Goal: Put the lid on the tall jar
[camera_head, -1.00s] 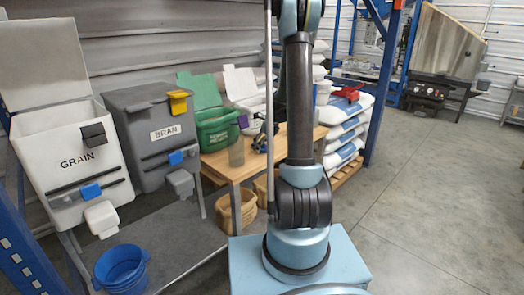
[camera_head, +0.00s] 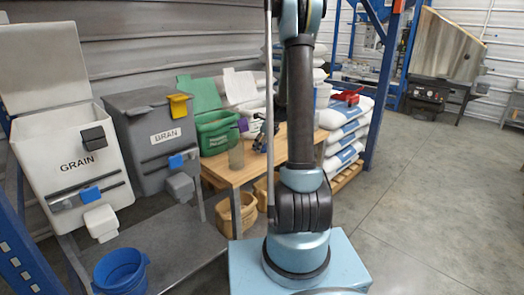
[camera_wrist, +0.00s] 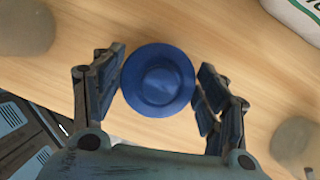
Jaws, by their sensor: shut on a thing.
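A round blue lid (camera_wrist: 158,80) sits between the two dark fingers of my gripper (camera_wrist: 160,88) in the wrist view, above the wooden table. My gripper is shut on it. In the head view my gripper (camera_head: 264,138) is a small dark shape over the table, partly behind my arm; the lid cannot be made out there for certain. A tall greyish see-through jar (camera_head: 236,153) stands upright on the table's left part, left of my gripper. Two blurred round tan shapes show at the wrist view's left (camera_wrist: 26,27) and right (camera_wrist: 296,142) edges; I cannot tell whether either is the jar.
The wooden table (camera_head: 232,177) carries a green tub (camera_head: 214,134) behind the jar. Grain (camera_head: 75,150) and bran (camera_head: 150,125) hoppers stand left, with a blue bucket (camera_head: 120,272) below. Stacked white sacks (camera_head: 347,130) stand right of the table. Floor at right is clear.

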